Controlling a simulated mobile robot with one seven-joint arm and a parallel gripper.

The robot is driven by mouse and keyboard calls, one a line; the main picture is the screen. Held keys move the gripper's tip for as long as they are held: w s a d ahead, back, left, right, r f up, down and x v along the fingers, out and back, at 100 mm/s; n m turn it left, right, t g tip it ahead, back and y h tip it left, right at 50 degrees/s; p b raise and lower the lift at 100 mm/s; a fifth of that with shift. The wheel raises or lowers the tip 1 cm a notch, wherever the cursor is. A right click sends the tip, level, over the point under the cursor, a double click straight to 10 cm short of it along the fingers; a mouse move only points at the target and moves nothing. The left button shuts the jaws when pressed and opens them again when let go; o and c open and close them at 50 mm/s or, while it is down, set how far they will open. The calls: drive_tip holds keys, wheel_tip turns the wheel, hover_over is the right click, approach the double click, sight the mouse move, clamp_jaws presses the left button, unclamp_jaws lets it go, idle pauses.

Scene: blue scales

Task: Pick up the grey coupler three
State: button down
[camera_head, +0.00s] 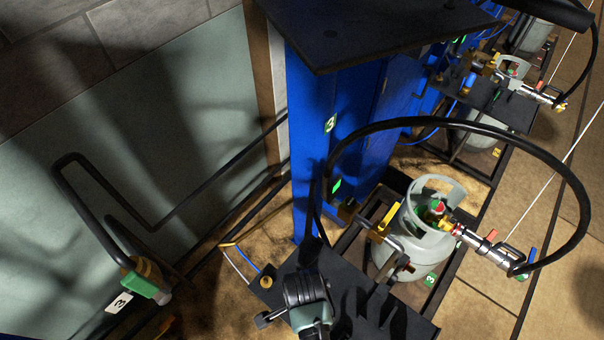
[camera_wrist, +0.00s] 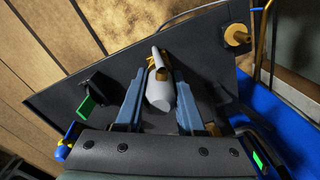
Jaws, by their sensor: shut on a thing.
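The grey coupler (camera_wrist: 160,92) lies between the two blue-grey fingers in the wrist view, with a brass-coloured part at its far end. My gripper (camera_wrist: 158,100) is shut on it, one finger on each side, over a dark plate (camera_wrist: 205,60). In the head view my gripper (camera_head: 308,305) shows at the bottom, above the same dark plate (camera_head: 345,275). The coupler cannot be made out there.
A brass knob (camera_head: 266,282) stands on the plate's left corner. A blue column (camera_head: 306,150) marked 3 rises behind. To the right are a grey gas cylinder (camera_head: 415,255) and a looping black hose (camera_head: 575,190). A bent black hose (camera_head: 95,175) hangs at left.

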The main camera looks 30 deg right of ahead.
wheel_tip(320, 180, up, 12)
drive_tip(key=p, duration=0.2)
drive_tip(key=shift+p, duration=0.4)
wheel_tip(320, 180, up, 8)
drive_tip(key=p, duration=0.9)
